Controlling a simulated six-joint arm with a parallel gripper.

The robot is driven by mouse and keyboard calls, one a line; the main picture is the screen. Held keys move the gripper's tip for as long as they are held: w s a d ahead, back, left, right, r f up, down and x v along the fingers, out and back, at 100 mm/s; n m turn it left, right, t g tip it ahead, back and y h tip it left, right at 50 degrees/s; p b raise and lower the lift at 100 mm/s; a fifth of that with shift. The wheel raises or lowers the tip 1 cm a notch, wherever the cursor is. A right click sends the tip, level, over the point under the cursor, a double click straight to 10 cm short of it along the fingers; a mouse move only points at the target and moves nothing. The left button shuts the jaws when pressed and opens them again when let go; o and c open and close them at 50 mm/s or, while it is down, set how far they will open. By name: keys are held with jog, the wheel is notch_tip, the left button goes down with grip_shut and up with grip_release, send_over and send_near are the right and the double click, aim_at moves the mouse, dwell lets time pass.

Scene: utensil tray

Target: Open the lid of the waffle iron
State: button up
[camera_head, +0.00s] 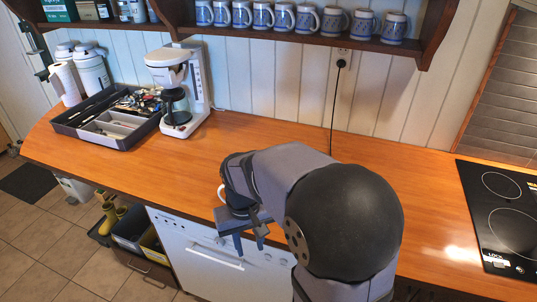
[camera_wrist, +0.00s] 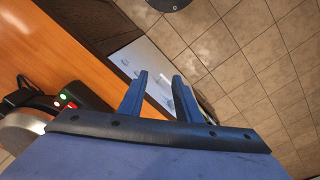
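The waffle iron shows in part at the lower left of the wrist view, with a silver rounded part (camera_wrist: 22,132) and a black section with a red and a green light (camera_wrist: 68,104). In the head view my arm largely hides it, so I cannot make out its lid or handle there. My gripper (camera_head: 250,248) has its blue fingers apart, beyond the counter's front edge and pointing down. In the wrist view the gripper (camera_wrist: 160,78) is open, with nothing between the fingers, and the waffle iron is off to its left.
The wooden counter (camera_head: 140,165) has free room left of my arm. A coffee maker (camera_head: 190,120) and a utensil tray (camera_head: 75,128) stand at the left, a cooktop (camera_head: 500,222) at the right. A white appliance front (camera_head: 215,265) is below the counter edge. Mugs (camera_head: 284,17) line the shelf.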

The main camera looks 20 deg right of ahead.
jog(key=w+d+r+m+p, duration=0.25)
jog(key=w+r, duration=0.45)
jog(key=w, duration=0.6)
jog(key=w+d+r+m+t+h+p, duration=0.15)
jog(key=w+d+m+h+p, duration=0.3)
jog(key=w+d, duration=0.8)
jog(key=shift+m+g, duration=0.25)
jog(key=shift+m, duration=0.15)
jog(key=shift+w+a+p+x, duration=0.15)
jog(key=shift+p+x, duration=0.35)
jog(key=shift+x, duration=0.6)
jog(key=shift+w+a+p+x, duration=0.15)
jog(key=shift+p+x, duration=0.35)
jog(key=shift+x, duration=0.55)
jog(key=shift+w+a+p+x, duration=0.2)
jog(key=shift+p+x, duration=0.3)
jog(key=shift+x, duration=0.6)
jog(key=shift+f, duration=0.15)
jog(key=shift+c, duration=0.7)
grip_shut()
